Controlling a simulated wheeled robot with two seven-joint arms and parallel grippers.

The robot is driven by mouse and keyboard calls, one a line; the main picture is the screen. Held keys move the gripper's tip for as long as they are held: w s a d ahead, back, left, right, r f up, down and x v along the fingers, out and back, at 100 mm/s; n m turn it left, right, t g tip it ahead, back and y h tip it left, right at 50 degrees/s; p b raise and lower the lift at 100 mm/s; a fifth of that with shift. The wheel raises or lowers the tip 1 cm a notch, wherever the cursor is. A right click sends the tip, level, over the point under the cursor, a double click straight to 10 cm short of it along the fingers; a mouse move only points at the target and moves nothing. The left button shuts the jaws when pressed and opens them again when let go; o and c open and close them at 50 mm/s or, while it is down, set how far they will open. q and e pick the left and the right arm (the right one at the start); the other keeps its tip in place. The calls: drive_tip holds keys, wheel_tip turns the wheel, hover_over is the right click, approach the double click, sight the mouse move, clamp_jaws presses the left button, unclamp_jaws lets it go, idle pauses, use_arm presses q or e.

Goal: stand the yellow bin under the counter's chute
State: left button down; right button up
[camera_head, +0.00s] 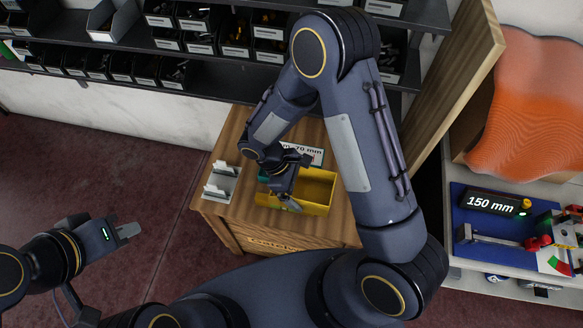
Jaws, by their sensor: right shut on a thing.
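The yellow bin (318,188) sits upright on or just above the wooden counter (228,150); I cannot tell if it touches. It looks empty on its right side. My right gripper (290,203) reaches down over the bin's left part and is shut on its near wall. The gripper and wrist hide much of the bin's left end. A teal piece (264,175) shows at the bin's left end, partly covered by my wrist. I cannot make out the chute for certain. My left gripper (128,231) is away to the left over the floor, apart from the counter.
A grey-white slotted holder (221,182) stands left of the bin. Shelves of black bins (180,58) line the wall. At right, a bench holds a blue board (480,232) with a "150 mm" display.

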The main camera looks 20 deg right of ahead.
sight(329, 190)
drive_tip(key=shift+a, duration=0.15)
drive_tip(key=d+f, duration=0.1)
drive_tip(key=d, duration=0.1)
drive_tip(key=s+d+f+b, duration=0.1)
drive_tip(key=d, duration=0.2)
drive_tip(key=d+f+b, duration=0.1)
drive_tip(key=d+f, duration=0.1)
drive_tip(key=d, duration=0.1)
drive_tip(key=shift+s+d, duration=0.15)
drive_tip(key=d+f+b, duration=0.3)
drive_tip(key=d+f, duration=0.1)
drive_tip(key=shift+s, duration=0.3)
drive_tip(key=shift+d+f+b, duration=0.2)
drive_tip(key=shift+f+b, duration=0.15)
drive_tip(key=shift+b, duration=0.05)
drive_tip(key=b+x, duration=0.3)
drive_tip(key=x, duration=0.1)
drive_tip(key=shift+w+a+f, duration=0.25)
drive_tip(key=shift+w+f, duration=0.1)
drive_tip(key=c, duration=0.6)
drive_tip(key=shift+a+f, duration=0.1)
drive_tip(key=shift+f, duration=0.05)
drive_tip(key=o, duration=1.3)
drive_tip(key=shift+o, duration=0.2)
drive_tip(key=shift+w, duration=0.1)
